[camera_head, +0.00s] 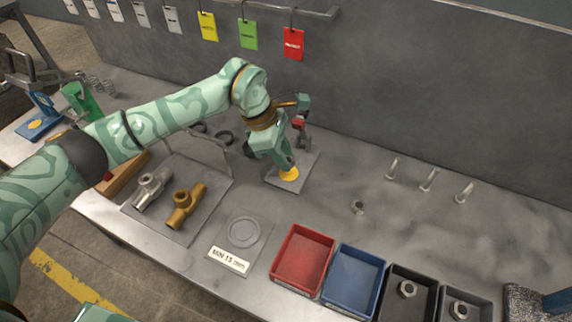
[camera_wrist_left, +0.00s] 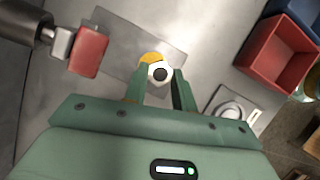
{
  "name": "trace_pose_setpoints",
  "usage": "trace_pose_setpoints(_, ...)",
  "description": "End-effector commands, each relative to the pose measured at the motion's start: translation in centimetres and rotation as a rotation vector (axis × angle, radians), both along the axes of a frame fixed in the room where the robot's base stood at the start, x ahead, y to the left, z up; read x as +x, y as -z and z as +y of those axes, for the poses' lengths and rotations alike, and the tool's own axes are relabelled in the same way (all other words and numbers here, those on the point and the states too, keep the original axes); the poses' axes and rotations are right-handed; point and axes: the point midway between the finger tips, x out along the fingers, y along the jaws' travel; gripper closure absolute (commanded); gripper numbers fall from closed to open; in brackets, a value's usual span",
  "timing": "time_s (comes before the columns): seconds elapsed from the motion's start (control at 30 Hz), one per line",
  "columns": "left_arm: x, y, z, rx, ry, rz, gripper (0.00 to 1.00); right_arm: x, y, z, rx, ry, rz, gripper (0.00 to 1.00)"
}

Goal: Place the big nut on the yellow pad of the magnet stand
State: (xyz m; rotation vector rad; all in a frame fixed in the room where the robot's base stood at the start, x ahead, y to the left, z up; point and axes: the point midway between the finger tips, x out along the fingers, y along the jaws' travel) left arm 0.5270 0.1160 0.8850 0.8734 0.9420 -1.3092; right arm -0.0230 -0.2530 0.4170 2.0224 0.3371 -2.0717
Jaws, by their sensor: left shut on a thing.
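The magnet stand (camera_head: 309,165) is a grey plate with a post and a red part at the back of the bench. Its round yellow pad (camera_head: 289,175) shows just below my left gripper (camera_head: 284,167). In the left wrist view, the left gripper (camera_wrist_left: 160,75) is shut on the big nut (camera_wrist_left: 160,73), a pale ring with a dark hole between the fingertips. The nut covers part of the yellow pad (camera_wrist_left: 149,57); I cannot tell whether they touch. In the head view the fingers hide the nut. My right gripper is not in view.
The stand's red block (camera_wrist_left: 88,50) is left of the fingers in the wrist view. A red bin (camera_head: 302,259), a blue bin (camera_head: 353,280) and dark bins with nuts line the front. A board with pipe fittings (camera_head: 184,205) is at left. Bench right of the stand is mostly clear.

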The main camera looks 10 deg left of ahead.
Motion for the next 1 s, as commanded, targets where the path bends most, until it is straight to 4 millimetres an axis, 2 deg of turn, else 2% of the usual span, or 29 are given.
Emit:
trace_pose_setpoints(0.17,0.9,1.2,-0.1,-0.001,0.000,0.002,0.96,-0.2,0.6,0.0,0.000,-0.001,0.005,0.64)
trace_pose_setpoints(0.33,0.8,4.0,-0.1,-0.002,0.001,0.005,0.96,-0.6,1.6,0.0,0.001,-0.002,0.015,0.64)
trace_pose_setpoints(0.7,0.9,4.3,0.0,0.000,0.001,0.000,0.96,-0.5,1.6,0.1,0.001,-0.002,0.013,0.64)
trace_pose_setpoints(0.73,0.9,4.3,0.0,0.000,0.001,0.000,0.68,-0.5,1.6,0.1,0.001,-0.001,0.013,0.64)
trace_pose_setpoints(0.8,0.8,4.2,0.0,0.000,0.001,0.000,0.52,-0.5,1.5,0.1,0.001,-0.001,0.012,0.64)
trace_pose_setpoints(1.0,0.8,4.2,-0.1,0.000,0.001,0.000,0.52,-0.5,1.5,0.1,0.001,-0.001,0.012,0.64)
